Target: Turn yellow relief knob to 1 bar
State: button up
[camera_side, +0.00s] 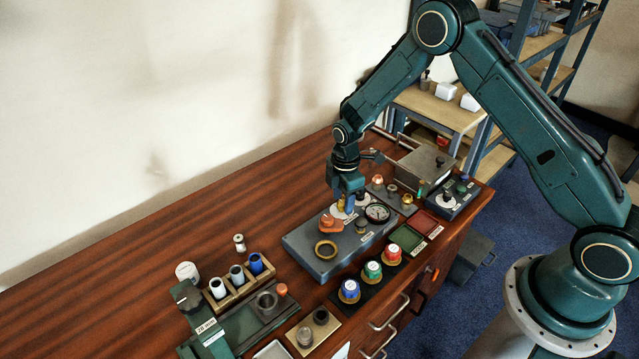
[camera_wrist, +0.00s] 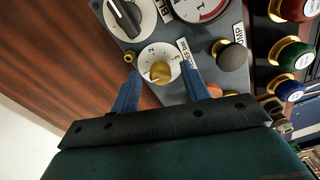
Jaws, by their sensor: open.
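The yellow relief knob (camera_wrist: 161,71) sits on a white numbered dial (camera_wrist: 150,60) in the wrist view. The figures 2 and 3 can be made out on the dial; I cannot tell which mark the knob points at. My gripper (camera_wrist: 158,66) is open, its two blue fingers on either side of the knob, with gaps showing between fingers and knob. In the side view my gripper (camera_side: 348,203) points down over the grey manifold block (camera_side: 300,241), and its fingers partly hide the knob (camera_side: 341,204).
Near the knob are a pressure gauge (camera_wrist: 200,8), a black selector knob (camera_wrist: 124,18) and a black-topped pump knob (camera_wrist: 231,55). Blue, green and red caps (camera_side: 372,270) stand in front. Bare wood lies behind.

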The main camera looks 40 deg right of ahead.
notch_tip(320, 180, up, 14)
jog(key=shift+f, duration=0.15)
dwell(0.6)
notch_tip(320, 180, up, 10)
jog(key=m+t, duration=0.1)
jog(key=m, duration=0.2)
send_over(343, 202)
jog(key=s, duration=0.4)
jog(key=s+r+m+t, duration=0.2)
jog(key=s+r+m, duration=0.2)
jog(key=s+r, duration=0.45)
jog(key=s+r+m+t, duration=0.2)
jog(key=s+m, duration=0.5)
jog(key=s, duration=1.1)
jog(key=shift+s+r+m+t, duration=0.3)
jog(key=shift+r+m, duration=0.1)
jog(key=shift+r, duration=0.3)
